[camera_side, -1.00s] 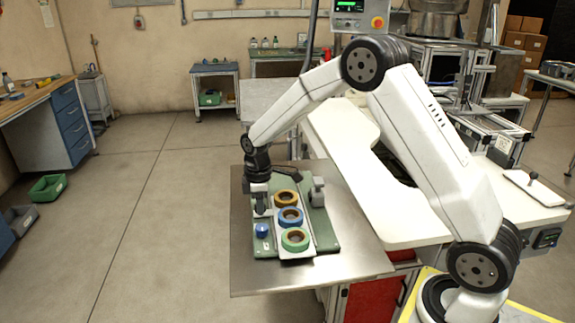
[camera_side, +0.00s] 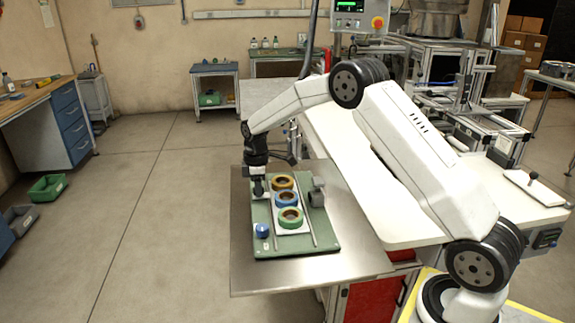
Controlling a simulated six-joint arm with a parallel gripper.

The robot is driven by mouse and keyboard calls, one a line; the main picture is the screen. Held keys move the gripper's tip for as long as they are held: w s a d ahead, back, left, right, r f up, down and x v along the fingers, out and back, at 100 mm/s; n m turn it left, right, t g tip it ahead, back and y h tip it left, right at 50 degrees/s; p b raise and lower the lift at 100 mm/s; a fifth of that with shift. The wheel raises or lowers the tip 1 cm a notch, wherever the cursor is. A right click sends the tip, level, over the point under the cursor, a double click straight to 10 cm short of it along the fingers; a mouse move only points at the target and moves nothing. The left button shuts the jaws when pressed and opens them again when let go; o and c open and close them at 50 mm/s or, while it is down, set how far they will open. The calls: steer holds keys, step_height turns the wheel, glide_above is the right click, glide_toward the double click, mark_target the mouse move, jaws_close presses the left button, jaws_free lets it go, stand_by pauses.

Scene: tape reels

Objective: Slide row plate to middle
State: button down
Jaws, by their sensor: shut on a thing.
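My gripper (camera_side: 259,194) is low at the far left of the plate, beside the orange reel. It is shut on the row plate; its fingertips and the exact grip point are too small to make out.
A blue knob-like piece (camera_side: 262,230) sits on the board's near left. A grey block (camera_side: 317,195) stands at its right edge. The board rests on a bare metal tabletop (camera_side: 330,268), with free room in front.

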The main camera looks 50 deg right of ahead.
steer(key=c, duration=0.6)
jaws_free()
steer(key=shift+o, duration=0.2)
steer(key=shift+r, duration=0.2)
steer(key=shift+r, duration=3.75)
steer(key=s+a+f+m+t, duration=0.1)
steer(key=s+a+m, duration=0.2)
steer(key=s, duration=0.5)
steer(key=s+a+f+m, duration=0.2)
steer(key=s+a, duration=0.3)
steer(key=s, duration=0.4)
steer(key=s+a+f+m+t, duration=0.1)
steer(key=s+a+m, duration=0.2)
steer(key=s, duration=0.6)
steer(key=shift+a+f+m+t, duration=0.3)
steer(key=shift+a+m, duration=0.1)
